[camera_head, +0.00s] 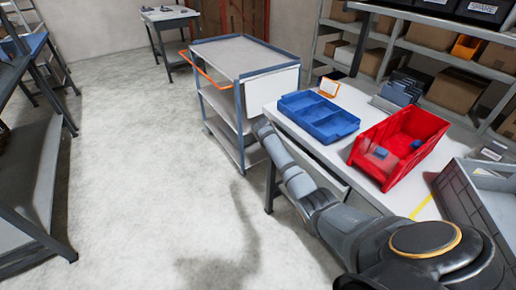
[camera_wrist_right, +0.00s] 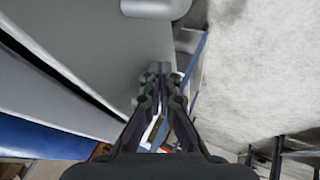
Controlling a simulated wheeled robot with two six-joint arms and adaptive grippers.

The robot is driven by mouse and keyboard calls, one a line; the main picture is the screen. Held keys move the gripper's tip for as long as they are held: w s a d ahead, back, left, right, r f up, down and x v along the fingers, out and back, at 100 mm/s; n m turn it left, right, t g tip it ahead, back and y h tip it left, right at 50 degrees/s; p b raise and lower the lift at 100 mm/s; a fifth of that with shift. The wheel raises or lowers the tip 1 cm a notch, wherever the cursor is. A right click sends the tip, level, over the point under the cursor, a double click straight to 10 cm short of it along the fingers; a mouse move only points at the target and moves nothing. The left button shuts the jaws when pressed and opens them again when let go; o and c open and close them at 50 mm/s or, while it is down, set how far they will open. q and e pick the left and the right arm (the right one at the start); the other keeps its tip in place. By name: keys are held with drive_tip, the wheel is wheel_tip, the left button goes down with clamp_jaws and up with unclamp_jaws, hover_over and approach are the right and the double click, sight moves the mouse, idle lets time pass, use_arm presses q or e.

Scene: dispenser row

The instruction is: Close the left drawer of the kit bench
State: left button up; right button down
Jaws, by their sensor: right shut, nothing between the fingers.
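The kit bench (camera_head: 283,117) is the white-topped table right of centre in the head view. A grey drawer front (camera_wrist_right: 90,45) fills the left of the right wrist view, with a rounded handle (camera_wrist_right: 155,8) at the top edge. A dark gap runs between this front and the pale bench edge; how far the drawer stands out I cannot tell. My right gripper (camera_wrist_right: 158,72) is shut and empty at the drawer front, near a second pale rounded part; contact is unclear. In the head view my right arm reaches along the bench front and hides much of it. My left gripper is out of view.
On the bench are a blue divided tray (camera_head: 331,128), a red bin (camera_head: 425,128) with small blue items, and a grey box (camera_head: 490,205). A grey cart (camera_head: 240,58) stands beyond the bench's far end. The floor (camera_head: 130,170) to the left is clear.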

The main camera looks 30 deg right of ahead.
drive_tip(key=d, duration=0.4)
drive_tip(key=shift+d, duration=0.1)
drive_tip(key=shift+r, duration=0.1)
idle(0.3)
